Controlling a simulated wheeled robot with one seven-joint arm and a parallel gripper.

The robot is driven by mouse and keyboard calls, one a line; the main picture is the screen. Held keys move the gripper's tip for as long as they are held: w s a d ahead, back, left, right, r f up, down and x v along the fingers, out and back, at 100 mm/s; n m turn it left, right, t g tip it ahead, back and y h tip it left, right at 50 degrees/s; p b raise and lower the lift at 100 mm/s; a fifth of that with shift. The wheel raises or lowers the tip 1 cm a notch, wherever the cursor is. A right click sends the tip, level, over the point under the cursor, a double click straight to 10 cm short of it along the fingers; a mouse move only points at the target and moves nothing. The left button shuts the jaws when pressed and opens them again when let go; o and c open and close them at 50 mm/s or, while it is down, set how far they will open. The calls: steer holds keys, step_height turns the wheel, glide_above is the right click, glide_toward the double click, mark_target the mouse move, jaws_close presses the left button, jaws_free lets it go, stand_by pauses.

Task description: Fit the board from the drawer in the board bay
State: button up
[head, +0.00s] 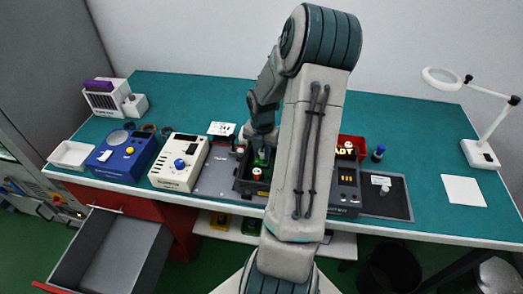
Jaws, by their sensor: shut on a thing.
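My gripper (262,143) points down over the dark board bay (243,186) in the middle of the bench, partly hidden by my arm. It is shut on a small green board (262,157), which sits at or just above the bay; I cannot tell whether it touches. A small part with a red and white top (257,174) is in front of the board. The drawer (112,252) at the lower left is pulled open and looks empty.
A cream box with a blue knob (179,162), a blue box (122,156) and a white tray (71,155) stand to the left. A red bin (352,146) and a dark tray (386,197) lie right of my arm. The right bench holds a magnifier lamp (480,153).

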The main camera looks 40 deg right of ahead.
steer(key=o, duration=1.1)
steer(key=shift+c, duration=0.2)
step_height(320, 180, up, 2)
steer(key=shift+w+r+p, duration=0.1)
steer(key=shift+p, duration=0.95)
steer(key=shift+r+p, duration=1.45)
steer(key=shift+p, duration=0.05)
